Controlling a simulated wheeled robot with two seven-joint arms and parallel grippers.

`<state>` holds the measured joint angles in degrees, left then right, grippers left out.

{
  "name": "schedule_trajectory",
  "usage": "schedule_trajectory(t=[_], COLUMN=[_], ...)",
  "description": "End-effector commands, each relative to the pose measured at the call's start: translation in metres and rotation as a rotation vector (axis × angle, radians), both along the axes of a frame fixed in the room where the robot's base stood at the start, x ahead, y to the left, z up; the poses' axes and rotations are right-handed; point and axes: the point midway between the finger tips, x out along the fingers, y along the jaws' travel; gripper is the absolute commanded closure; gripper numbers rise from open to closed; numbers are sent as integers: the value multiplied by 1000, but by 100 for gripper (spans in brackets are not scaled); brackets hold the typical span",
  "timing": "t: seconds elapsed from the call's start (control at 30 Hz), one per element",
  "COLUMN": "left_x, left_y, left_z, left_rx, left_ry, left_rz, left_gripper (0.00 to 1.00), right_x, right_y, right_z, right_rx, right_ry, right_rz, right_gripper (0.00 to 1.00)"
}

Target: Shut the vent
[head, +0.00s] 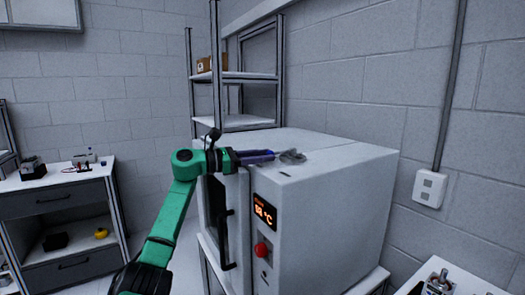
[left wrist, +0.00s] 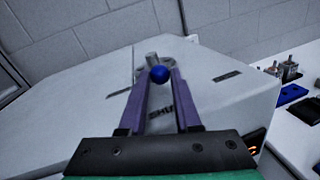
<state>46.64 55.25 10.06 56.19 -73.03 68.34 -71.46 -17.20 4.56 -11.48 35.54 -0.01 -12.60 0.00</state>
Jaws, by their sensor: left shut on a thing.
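The vent (head: 292,157) sits on top of the white oven (head: 335,165), with a grey metal fitting (left wrist: 152,58) and a blue ball knob (left wrist: 159,74) in the left wrist view. My left gripper (head: 272,156) reaches over the oven top from the left. In the left wrist view its purple fingers (left wrist: 159,77) are closed on the blue knob, one on each side. Dark lettering, partly hidden, is on the oven top (left wrist: 160,112) between the fingers. My right gripper is not in view.
The oven front has an orange display (head: 265,212), a red button (head: 262,249) and a dark door handle (head: 226,240). A shelf rack (head: 248,76) stands behind. A drawer bench (head: 60,200) is at left.

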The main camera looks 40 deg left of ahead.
Motion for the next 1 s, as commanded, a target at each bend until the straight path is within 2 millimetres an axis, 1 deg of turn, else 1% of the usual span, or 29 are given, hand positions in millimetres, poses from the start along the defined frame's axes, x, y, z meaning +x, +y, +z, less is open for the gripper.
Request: schedule_trajectory(t=[0.07, 0.43, 0.47, 0.5, 0.53, 0.87, 0.97, 1.0], left_x=[0, 0, 0, 0, 0, -1, -10, -16], left_y=[1, 1, 1, 1, 1, 1, 7, 11], left_z=[2, 1, 1, 1, 1, -1, -4, -6], left_rx=[-1, -2, -2, -2, -2, 0, 1, 1], left_ry=[-2, -3, -3, -3, -3, 0, 0, -1], left_rz=[-8, -13, -13, -13, -13, -13, -11, -9], left_gripper=[100, 100, 65, 49, 39, 39, 39, 39], right_x=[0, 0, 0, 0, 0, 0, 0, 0], right_y=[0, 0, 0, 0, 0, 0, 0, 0], right_z=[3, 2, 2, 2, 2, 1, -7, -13], right_rx=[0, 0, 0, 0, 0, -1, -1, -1], right_ry=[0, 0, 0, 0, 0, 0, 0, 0], right_rz=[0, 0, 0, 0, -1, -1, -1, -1], right_gripper=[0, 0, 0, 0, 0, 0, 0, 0])
